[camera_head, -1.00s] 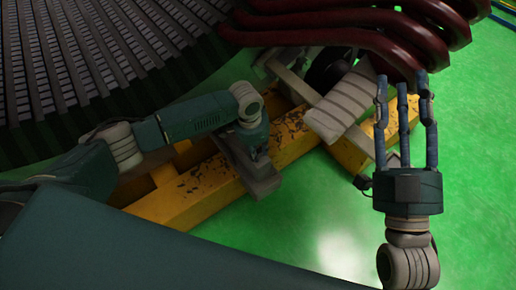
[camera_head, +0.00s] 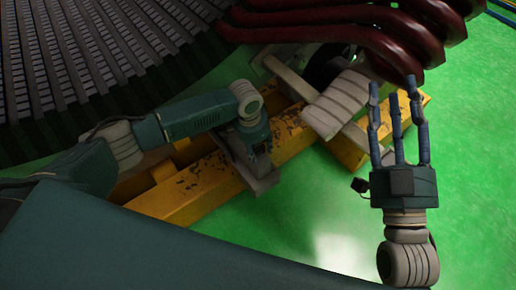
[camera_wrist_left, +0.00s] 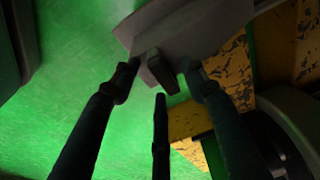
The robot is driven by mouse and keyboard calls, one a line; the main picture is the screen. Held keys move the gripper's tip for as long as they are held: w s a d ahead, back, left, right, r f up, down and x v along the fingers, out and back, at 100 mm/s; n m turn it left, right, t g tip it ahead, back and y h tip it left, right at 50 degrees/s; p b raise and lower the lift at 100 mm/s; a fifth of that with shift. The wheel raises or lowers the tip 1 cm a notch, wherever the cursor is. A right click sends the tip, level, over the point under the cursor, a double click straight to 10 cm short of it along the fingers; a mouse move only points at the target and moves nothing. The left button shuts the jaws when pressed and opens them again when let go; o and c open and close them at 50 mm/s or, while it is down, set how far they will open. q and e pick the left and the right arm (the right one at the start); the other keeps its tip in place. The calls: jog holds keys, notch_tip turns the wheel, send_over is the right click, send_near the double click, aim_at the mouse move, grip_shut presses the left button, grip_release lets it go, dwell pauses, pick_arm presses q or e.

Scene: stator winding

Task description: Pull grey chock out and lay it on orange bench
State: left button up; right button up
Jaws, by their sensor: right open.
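A grey chock (camera_head: 262,184), a flat block, shows at the edge of the worn yellow-orange beams (camera_head: 190,197) in the head view. My left gripper (camera_head: 250,150) is over it, with its fingertips hidden there. In the left wrist view, the grey chock (camera_wrist_left: 205,30) has a small dark raised grip (camera_wrist_left: 160,72). The left fingers (camera_wrist_left: 160,75) lie on both sides of that grip, and I cannot tell if they press on it. My right gripper (camera_head: 397,95) is open and empty, fingers pointing up. No separate orange bench shows apart from the yellow-orange beams.
The dark slotted stator (camera_head: 110,70) fills the upper left. Dark red curved coils (camera_head: 350,33) hang near the right gripper's fingertips. A pale ribbed link (camera_head: 335,103) lies across the beams. The green floor (camera_head: 470,180) is clear at the right.

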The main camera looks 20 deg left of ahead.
pick_arm(q)
jog(key=shift+s+a+r, duration=0.1)
jog(key=shift+s+r, duration=0.05)
jog(key=shift+r, duration=1.15)
jog(key=shift+s+a+r, duration=0.15)
jog(key=shift+r, duration=1.2)
jog(key=shift+s+a+r, duration=0.1)
jog(key=shift+s+r, duration=0.05)
jog(key=shift+r, duration=1.15)
jog(key=shift+o, duration=0.4)
jog(key=shift+r, duration=0.1)
